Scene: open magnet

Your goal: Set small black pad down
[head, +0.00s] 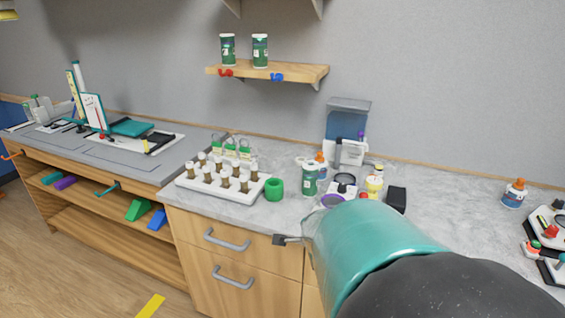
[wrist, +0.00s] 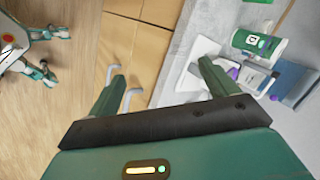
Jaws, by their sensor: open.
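In the head view, a small black block (head: 397,198) stands on the grey counter, right of a yellow-and-white item; I cannot tell for sure that it is the small black pad. My gripper (wrist: 160,72) is open in the wrist view, its two green fingers spread wide. Nothing shows between the fingers; drawer fronts and the counter edge lie beyond them. In the head view my teal and black arm hides most of the gripper and part of the counter. The gripper is at the counter's front edge, left of the black block.
The grey counter (head: 450,222) holds a white rack (head: 222,188) of brown vials, a green cup (head: 274,189), a green canister (head: 310,180) and a blue-panelled device (head: 346,128). Drawer handles (head: 227,239) stick out in front. Bare counter shows right of the black block.

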